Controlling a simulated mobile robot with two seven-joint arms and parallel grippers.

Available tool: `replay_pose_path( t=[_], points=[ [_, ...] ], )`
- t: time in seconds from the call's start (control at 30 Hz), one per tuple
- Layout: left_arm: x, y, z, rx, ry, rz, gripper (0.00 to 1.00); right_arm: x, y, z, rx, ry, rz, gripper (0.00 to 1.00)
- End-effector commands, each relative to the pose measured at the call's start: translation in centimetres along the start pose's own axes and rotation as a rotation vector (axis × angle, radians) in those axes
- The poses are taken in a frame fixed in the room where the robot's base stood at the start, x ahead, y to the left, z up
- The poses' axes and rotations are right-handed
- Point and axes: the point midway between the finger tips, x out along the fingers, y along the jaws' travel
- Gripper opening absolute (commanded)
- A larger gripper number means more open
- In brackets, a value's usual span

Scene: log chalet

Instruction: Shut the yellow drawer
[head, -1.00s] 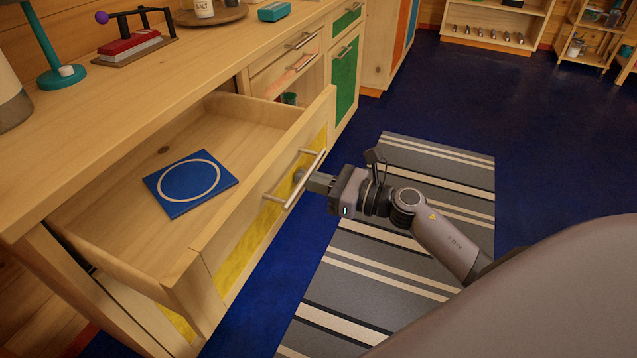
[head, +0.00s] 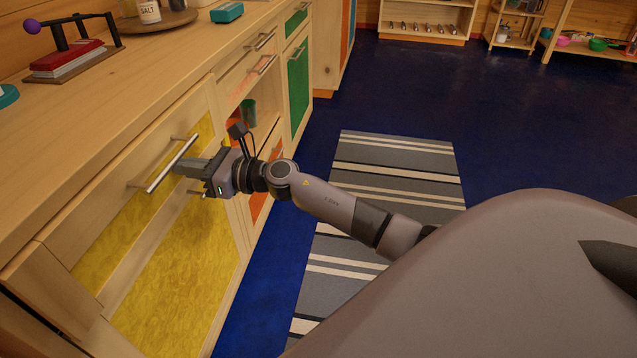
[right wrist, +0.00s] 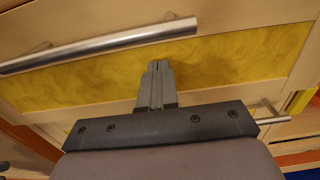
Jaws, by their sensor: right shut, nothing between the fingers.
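The yellow drawer (head: 122,228) is in the cabinet at the left of the head view. Its wooden front with the yellow panel sits up under the counter edge, and its inside does not show. It looks flush or nearly so. A metal bar handle (head: 168,166) crosses the front. My right gripper (head: 180,167) is shut and empty, its fingertips at the drawer front beside the handle. In the right wrist view the shut fingers (right wrist: 159,68) point at the yellow panel (right wrist: 235,58), below the handle (right wrist: 100,47). Contact cannot be told. My left gripper is not in view.
A yellow door (head: 185,285) is below the drawer. The counter (head: 130,90) holds a red press-like device (head: 70,58), a salt jar (head: 149,11) and a teal box (head: 227,13). A striped rug (head: 385,170) lies on the open blue floor.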

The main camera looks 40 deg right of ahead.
Motion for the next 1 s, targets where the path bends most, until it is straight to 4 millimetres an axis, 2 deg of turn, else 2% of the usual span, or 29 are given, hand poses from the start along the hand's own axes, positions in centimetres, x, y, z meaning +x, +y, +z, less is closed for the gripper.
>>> replay_pose_path(
  t=[0.1,0.3,1.0],
  points=[
    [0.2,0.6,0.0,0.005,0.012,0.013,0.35,1.7,0.0,-0.1,-0.001,-0.001,0.001,0.00],
    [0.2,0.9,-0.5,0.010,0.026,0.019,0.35,3.2,0.0,-0.1,0.000,-0.001,0.001,0.00],
    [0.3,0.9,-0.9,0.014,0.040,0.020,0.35,3.5,-0.2,0.3,-0.001,-0.007,-0.003,0.00]
  ],
)
